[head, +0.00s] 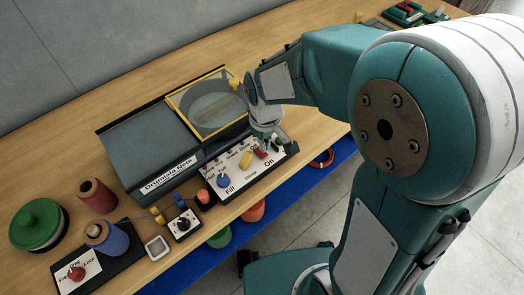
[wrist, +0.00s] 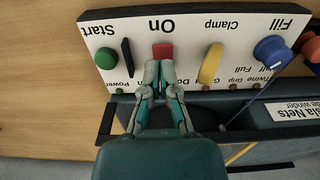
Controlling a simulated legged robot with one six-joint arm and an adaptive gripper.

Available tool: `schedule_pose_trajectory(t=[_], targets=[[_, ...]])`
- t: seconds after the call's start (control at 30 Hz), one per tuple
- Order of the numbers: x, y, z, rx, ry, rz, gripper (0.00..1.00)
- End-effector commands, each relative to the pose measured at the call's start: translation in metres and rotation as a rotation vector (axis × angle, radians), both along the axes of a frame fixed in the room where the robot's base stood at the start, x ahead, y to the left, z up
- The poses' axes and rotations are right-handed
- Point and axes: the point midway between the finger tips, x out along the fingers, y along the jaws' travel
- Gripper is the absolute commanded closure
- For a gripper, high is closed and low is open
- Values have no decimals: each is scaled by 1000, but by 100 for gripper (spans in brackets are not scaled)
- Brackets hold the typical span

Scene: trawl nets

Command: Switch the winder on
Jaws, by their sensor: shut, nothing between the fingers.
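The winder (head: 150,145) is a dark box with a yellow-framed clear window (head: 210,105) and a white control panel (head: 235,170) at its front. In the wrist view the panel (wrist: 185,40) appears upside down. A red switch (wrist: 163,50) sits by the "On" label, between a black lever (wrist: 127,58) and a yellow handle (wrist: 211,64). My gripper (wrist: 159,66) is shut and empty, its tips at the red switch's lower edge in the picture. I cannot tell whether they touch. In the head view my wrist covers part of the panel's right end.
A green button (wrist: 105,58) marked "Start" and a blue knob (wrist: 268,50) marked "Fill" are on the panel.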

Motion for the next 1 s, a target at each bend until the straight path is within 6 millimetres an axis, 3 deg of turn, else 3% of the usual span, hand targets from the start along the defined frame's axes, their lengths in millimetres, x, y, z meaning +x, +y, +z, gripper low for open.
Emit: schedule_pose_trajectory(t=[1.0], targets=[[0, 0, -6, -1, 1, 0, 100]])
